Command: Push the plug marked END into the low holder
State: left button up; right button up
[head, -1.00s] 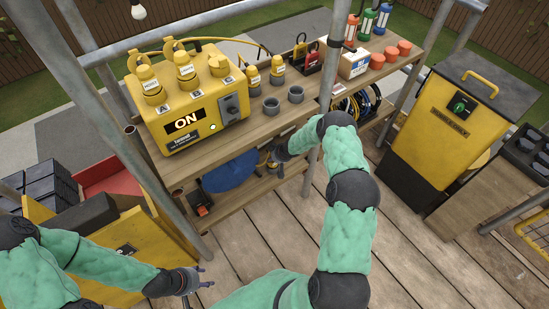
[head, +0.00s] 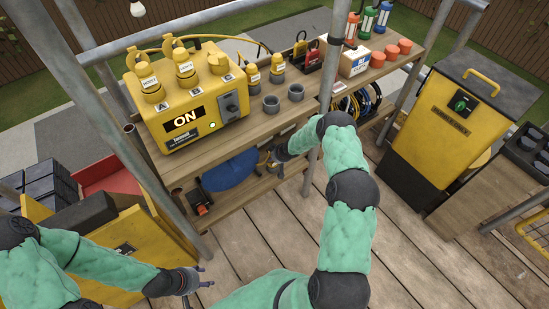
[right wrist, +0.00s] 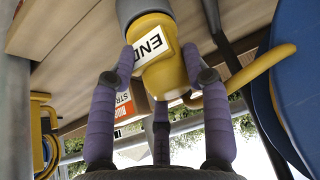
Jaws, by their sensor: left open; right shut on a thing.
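The yellow plug marked END (right wrist: 160,58) fills the upper middle of the right wrist view, its white label facing the camera. My right gripper (right wrist: 160,66) is shut on it, with purple fingers on both sides. The plug's upper end meets a grey round holder (right wrist: 140,10); how deep it sits cannot be told. In the head view my right gripper (head: 270,160) is below the bench top, at the lower shelf, and the plug is mostly hidden. My left gripper (head: 192,284) is open and empty at the lower left, away from the bench.
A yellow power box (head: 190,110) reading ON and two empty grey holders (head: 283,99) stand on the bench top. A scaffold pole (head: 323,100) rises close to my right arm. A blue round thing (head: 231,169) lies left of that gripper. Deck boards (head: 250,240) are clear.

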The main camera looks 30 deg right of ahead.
jog(key=o, duration=1)
jog(key=p+v, duration=0.4)
jog(key=v, duration=0.7)
dwell(0.6)
